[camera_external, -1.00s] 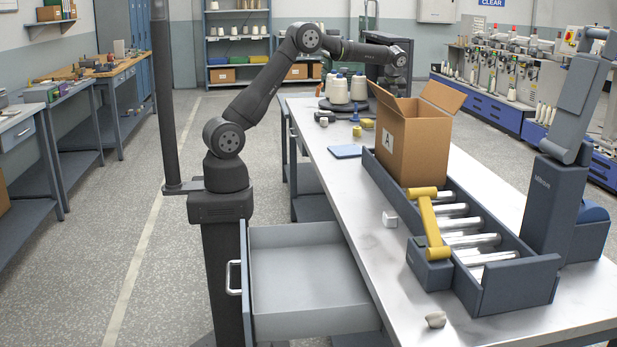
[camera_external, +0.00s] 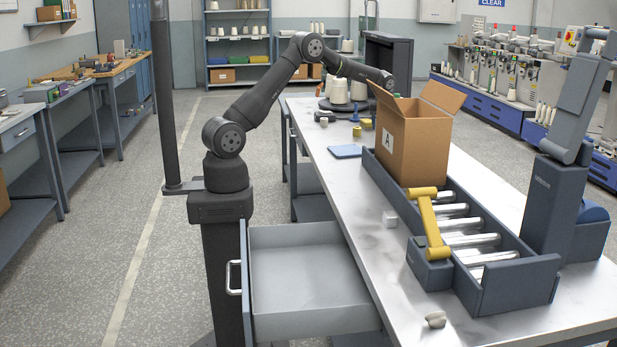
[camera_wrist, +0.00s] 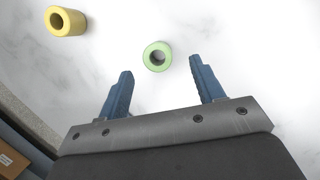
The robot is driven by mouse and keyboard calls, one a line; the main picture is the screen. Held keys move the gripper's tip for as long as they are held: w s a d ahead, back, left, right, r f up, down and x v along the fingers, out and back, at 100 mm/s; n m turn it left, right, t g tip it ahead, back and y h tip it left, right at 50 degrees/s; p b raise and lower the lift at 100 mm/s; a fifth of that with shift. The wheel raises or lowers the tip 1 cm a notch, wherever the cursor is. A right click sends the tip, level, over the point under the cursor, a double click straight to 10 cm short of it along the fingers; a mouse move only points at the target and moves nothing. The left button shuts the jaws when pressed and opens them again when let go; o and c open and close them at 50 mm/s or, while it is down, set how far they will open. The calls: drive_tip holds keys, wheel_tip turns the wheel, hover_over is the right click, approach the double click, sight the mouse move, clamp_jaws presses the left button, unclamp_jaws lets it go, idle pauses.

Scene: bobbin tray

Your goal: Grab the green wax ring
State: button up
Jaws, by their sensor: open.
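The green wax ring (camera_wrist: 148,59) stands on the pale worktop in the wrist view, its round hole facing the camera. It lies just beyond my gripper's fingertips (camera_wrist: 161,67) and between their lines, nearer the left one. The two blue fingers are spread wide with nothing between them. In the external view my wrist (camera_external: 386,79) is over the table behind the open carton, which hides my fingers. I cannot make out the green ring in that view.
A yellow ring (camera_wrist: 78,25) stands to the upper left in the wrist view. The open carton (camera_external: 425,145) sits on the roller tray (camera_external: 515,285).

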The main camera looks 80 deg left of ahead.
drive_tip(key=shift+x, duration=2.95)
drive_tip(key=shift+s, duration=0.15)
drive_tip(key=c, duration=1)
drive_tip(key=shift+c, duration=0.2)
drive_tip(key=shift+r, duration=0.1)
